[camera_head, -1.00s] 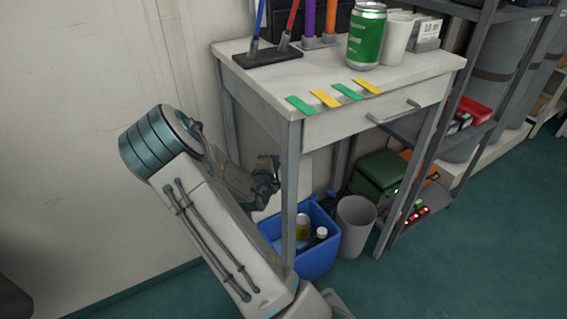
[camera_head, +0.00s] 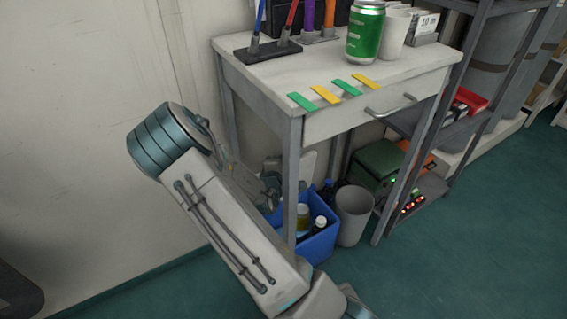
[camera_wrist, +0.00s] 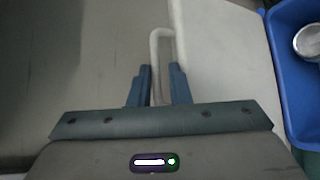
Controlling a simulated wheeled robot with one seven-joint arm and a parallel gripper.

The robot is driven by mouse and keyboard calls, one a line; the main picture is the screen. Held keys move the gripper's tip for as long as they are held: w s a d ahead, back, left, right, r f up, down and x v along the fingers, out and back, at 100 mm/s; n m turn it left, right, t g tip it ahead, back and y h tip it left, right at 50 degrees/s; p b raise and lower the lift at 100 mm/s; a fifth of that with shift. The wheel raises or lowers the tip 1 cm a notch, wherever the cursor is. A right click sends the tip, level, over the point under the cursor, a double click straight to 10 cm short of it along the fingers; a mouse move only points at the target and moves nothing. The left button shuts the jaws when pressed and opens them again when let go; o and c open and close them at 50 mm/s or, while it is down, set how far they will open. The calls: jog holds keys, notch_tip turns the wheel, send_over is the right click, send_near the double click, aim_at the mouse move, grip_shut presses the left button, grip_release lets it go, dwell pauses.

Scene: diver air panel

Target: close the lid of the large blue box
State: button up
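The large blue box (camera_head: 318,245) stands on the floor under the table, partly hidden by a table leg and my arm. Its top is open, and bottles show inside. A pale panel (camera_head: 308,163), seemingly its raised lid, stands at the back of the box; the panel also shows in the wrist view (camera_wrist: 222,60), left of the blue box wall (camera_wrist: 290,75). My gripper (camera_wrist: 160,78) has its blue fingers apart, with a pale loop handle (camera_wrist: 161,38) at the panel's left edge reaching between them. I cannot tell whether the fingers touch it. In the head view my gripper (camera_head: 271,186) is beside the box.
The table (camera_head: 375,85) stands above the box, its front leg (camera_head: 291,190) close to my arm. A grey bin (camera_head: 354,215) stands right of the box. A green case (camera_head: 378,163) sits on the low shelf. Floor is clear at the front right.

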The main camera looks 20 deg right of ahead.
jog(key=p+v, duration=0.3)
jog(key=v, duration=0.4)
jog(key=shift+s+a, duration=0.2)
jog(key=shift+s, duration=0.05)
